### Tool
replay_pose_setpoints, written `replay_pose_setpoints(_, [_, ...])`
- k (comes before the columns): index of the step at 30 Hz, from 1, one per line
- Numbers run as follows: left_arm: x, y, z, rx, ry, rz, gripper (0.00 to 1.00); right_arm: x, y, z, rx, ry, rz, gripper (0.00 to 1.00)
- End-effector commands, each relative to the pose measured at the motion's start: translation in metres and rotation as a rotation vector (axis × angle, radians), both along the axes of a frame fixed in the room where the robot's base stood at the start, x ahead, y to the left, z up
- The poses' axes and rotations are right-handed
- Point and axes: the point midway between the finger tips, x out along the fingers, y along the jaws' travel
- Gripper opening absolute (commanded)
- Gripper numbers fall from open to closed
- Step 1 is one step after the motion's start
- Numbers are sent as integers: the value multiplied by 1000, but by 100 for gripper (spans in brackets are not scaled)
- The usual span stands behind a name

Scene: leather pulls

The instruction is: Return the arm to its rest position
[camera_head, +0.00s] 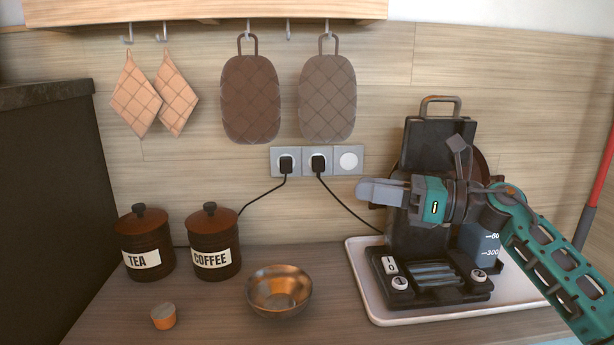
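My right arm comes in from the right edge, with green links and a grey and green wrist. My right gripper (381,192) points left in front of the black coffee machine (436,145). Its grey fingers overlap from this side, so I cannot tell whether they are open or shut. No object shows in them. My arm and gripper hide the middle of the machine. My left gripper is not in view.
The machine stands on a pale tray (372,300). The tea jar (145,243), coffee jar (213,241), copper bowl (279,291) and small orange capsule (163,316) stand on the counter. Sockets (348,160) with plugged cables, pot holders (327,98) and a red pole (602,172) are behind.

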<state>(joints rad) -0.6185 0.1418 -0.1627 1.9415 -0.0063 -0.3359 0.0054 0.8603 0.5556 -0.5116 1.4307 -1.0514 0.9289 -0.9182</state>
Motion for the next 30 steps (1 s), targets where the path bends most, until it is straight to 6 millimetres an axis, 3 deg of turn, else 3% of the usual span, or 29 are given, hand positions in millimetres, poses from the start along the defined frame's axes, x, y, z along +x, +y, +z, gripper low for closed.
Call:
replay_pose_setpoints(1, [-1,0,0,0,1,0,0,-6,8,-19,115,109,-7,28])
replay_pose_setpoints(3, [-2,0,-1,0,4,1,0,-12,13,-37,272,259,-28,28])
replay_pose_setpoints(7, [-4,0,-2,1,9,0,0,-23,13,-76,563,556,-85,28])
replay_pose_setpoints(11, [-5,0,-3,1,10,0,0,-35,1,-123,853,865,-166,28])
replay_pose_setpoints(17, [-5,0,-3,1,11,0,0,-71,-26,-215,1304,1342,-338,28])
replay_pose_setpoints(20, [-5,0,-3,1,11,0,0,-101,-40,-267,1533,1570,-451,28])
replay_pose_setpoints(24, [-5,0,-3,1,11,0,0,-160,-56,-337,1851,1850,-632,28])
replay_pose_setpoints(29, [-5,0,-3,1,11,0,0,-225,-65,-390,2142,2056,-822,28])
replay_pose_setpoints(30, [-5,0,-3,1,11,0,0,-237,-66,-398,-2184,-2081,856,28])
